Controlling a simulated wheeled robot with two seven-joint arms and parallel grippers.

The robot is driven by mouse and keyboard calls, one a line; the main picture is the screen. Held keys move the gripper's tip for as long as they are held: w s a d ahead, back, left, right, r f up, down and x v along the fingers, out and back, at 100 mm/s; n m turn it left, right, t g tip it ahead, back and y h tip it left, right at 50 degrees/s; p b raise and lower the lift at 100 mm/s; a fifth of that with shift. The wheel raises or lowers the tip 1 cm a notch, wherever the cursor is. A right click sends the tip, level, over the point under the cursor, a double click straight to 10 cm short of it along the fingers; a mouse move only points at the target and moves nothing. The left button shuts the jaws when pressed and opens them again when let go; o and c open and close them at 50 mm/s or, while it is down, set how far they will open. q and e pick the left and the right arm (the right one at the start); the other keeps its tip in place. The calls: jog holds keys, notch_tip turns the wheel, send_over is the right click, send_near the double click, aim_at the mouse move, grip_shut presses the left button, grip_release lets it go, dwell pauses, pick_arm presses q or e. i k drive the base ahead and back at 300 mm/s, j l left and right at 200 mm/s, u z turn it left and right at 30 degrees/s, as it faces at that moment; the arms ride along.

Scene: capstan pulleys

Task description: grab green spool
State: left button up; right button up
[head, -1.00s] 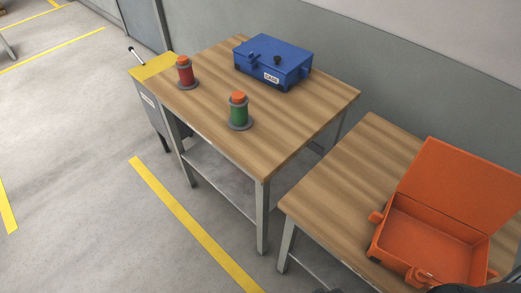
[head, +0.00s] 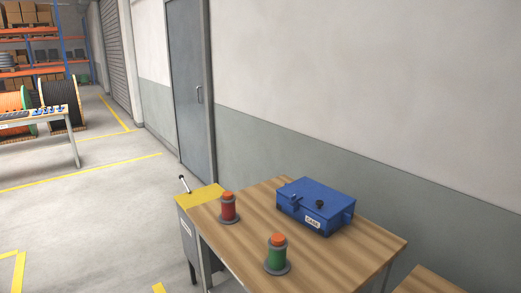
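The green spool (head: 276,257) stands upright on the wooden table (head: 345,262), near its front edge. It has a grey base flange and an orange top. A red spool (head: 228,208) of the same shape stands behind it to the left, near the table's left end. Neither of my grippers shows in the head view, so nothing is seen touching the green spool.
A closed blue case (head: 318,207) sits at the back of the table, close to the wall. A yellow-topped grey cabinet (head: 199,195) with a lever adjoins the table's left end. A second wooden table (head: 428,282) shows at bottom right. Open floor lies to the left.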

aim_at(277, 264)
jog(key=i+j, duration=0.1)
jog(key=j, duration=0.75)
jog(key=i+j, duration=0.15)
jog(key=j, duration=0.3)
jog(key=z, duration=1.65)
